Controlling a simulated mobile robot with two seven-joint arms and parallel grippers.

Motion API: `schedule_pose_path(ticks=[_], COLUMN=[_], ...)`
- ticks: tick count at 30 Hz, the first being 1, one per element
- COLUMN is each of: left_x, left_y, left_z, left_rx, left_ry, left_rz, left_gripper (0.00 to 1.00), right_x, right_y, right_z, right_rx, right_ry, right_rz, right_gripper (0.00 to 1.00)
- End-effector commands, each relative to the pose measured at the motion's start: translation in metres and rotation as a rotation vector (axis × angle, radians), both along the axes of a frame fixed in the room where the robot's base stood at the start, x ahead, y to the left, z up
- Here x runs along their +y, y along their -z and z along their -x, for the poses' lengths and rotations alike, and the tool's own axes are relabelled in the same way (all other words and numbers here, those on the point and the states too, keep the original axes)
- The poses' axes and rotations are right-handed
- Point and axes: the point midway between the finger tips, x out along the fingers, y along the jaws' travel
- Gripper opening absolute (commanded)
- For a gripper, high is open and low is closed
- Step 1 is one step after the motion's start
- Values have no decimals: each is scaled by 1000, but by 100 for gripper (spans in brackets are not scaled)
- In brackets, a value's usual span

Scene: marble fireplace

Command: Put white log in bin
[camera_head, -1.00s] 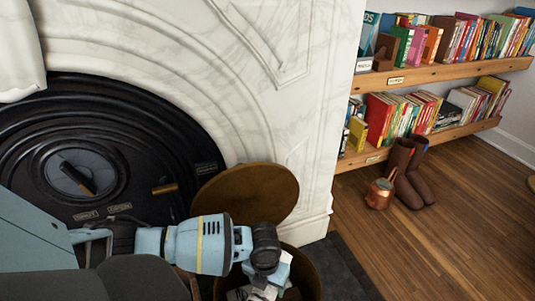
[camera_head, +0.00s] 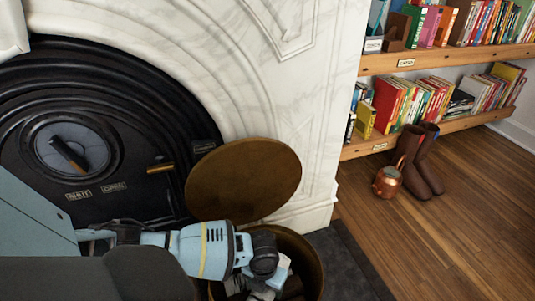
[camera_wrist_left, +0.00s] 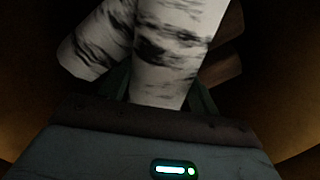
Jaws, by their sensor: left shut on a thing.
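My left gripper (camera_head: 272,281) reaches down into the mouth of the round brown bin (camera_head: 316,268) in the head view. In the left wrist view, my left gripper (camera_wrist_left: 165,98) is shut on a white log (camera_wrist_left: 178,50) with black bark marks. A second white log (camera_wrist_left: 88,48) lies against it on the left in that view. The gripper's tips and the lower end of the held log are hidden. My right gripper is not in view.
A round brown lid (camera_head: 243,180) leans against the marble fireplace (camera_head: 280,80) behind the bin. A copper kettle (camera_head: 387,183) and brown boots (camera_head: 420,165) stand on the wood floor at the right. Bookshelves (camera_head: 440,60) line the wall above.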

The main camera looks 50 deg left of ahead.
Motion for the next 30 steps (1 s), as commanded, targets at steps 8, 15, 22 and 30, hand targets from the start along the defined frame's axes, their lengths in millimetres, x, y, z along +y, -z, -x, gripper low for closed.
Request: schedule_pose_path(ticks=[8,15,22,30], left_x=[0,0,0,0], left_y=[-1,1,1,-21], left_z=[-1,-1,-1,-1], left_rx=[-4,-3,-3,-6], left_ry=[0,0,0,0], left_rz=[1,1,1,2], left_gripper=[25,83,84,84], right_x=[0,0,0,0], right_y=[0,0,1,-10], right_z=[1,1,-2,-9], right_rx=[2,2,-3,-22], right_ry=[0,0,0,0], right_rz=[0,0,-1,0], right_gripper=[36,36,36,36])
